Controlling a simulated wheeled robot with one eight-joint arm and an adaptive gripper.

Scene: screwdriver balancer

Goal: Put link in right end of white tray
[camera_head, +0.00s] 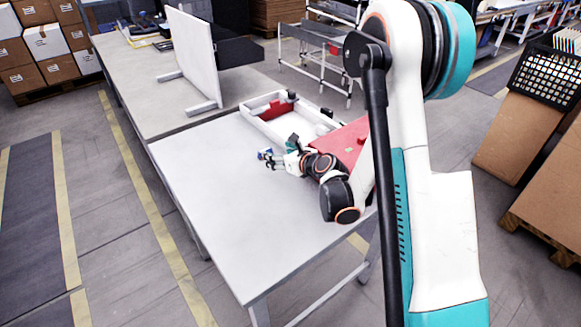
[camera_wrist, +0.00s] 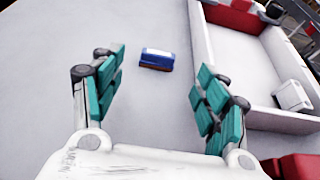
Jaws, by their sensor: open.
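A small blue block (camera_wrist: 157,57) with an orange-brown lower side, which I take to be the link, lies on the grey table. In the wrist view it is ahead of my gripper (camera_wrist: 162,70), between the lines of the two teal-padded fingers and touching neither. My gripper (camera_head: 271,161) is open and empty, low over the table beside the white tray. The white tray (camera_wrist: 203,50) is to the right in the wrist view; in the head view the white tray (camera_head: 262,126) lies behind my gripper, its near right part partly hidden by my arm.
A red piece (camera_wrist: 233,18) sits in the tray's far end and a small white piece (camera_wrist: 293,96) near its right side. A red surface (camera_head: 345,138) is beside the tray. A white upright panel (camera_head: 191,50) stands on the table behind. The front left tabletop (camera_head: 215,185) is clear.

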